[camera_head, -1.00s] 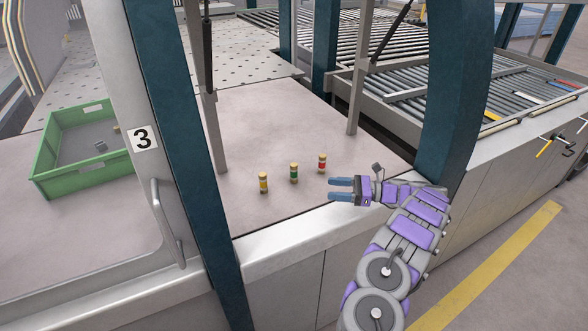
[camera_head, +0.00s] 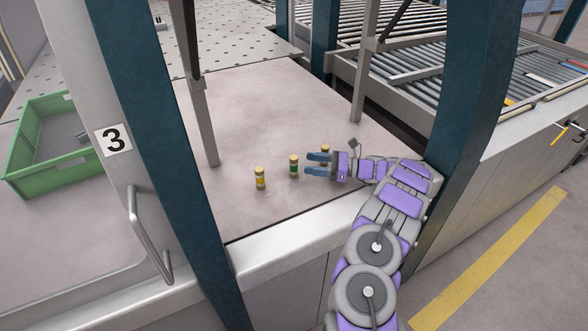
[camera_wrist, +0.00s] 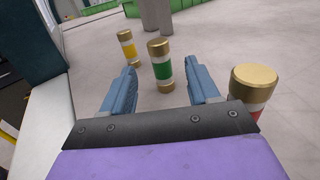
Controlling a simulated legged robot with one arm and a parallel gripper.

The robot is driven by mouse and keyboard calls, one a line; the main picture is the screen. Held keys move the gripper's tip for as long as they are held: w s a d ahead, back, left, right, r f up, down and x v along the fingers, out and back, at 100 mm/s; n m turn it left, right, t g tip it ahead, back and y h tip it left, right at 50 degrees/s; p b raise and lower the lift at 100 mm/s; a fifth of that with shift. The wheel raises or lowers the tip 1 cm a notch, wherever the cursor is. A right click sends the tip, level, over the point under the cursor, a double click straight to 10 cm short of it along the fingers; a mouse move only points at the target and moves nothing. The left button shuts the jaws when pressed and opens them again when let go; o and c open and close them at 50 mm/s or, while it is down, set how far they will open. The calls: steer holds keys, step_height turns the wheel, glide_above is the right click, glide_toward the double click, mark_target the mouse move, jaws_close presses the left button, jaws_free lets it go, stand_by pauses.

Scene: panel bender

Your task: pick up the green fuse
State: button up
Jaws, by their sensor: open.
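The green fuse (camera_head: 293,167) stands upright on the table, with gold caps and a green band. In the wrist view the green fuse (camera_wrist: 162,68) stands just beyond the fingertips, in line with the gap between them. My gripper (camera_head: 311,164) is open and empty, to the right of the green fuse and apart from it in the head view. Its two blue fingers also show in the wrist view (camera_wrist: 164,78). My gripper partly hides the red fuse (camera_head: 325,149), which stands close by.
A yellow fuse (camera_head: 260,178) stands upright left of the green one. The red fuse (camera_wrist: 254,85) is close beside the right finger in the wrist view. A green crate (camera_head: 30,170) sits at the left. Teal posts (camera_head: 170,150) and a thin grey post (camera_head: 204,120) rise around the table (camera_head: 260,110).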

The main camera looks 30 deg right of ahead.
mark_target(293, 159)
steer(key=x, duration=0.3)
steer(key=shift+w+a+b, duration=0.2)
steer(key=shift+a+b, duration=0.1)
steer(key=shift+b, duration=0.05)
steer(key=b+x, duration=0.2)
steer(key=x, duration=0.2)
steer(key=shift+w+a+f, duration=0.15)
steer(key=shift+w+a, duration=0.05)
steer(key=shift+a, duration=0.05)
steer(key=shift+w+a, duration=0.2)
steer(key=shift+a, duration=0.05)
steer(key=shift+c, duration=0.4)
steer(key=c, duration=1)
steer(key=shift+o, duration=0.2)
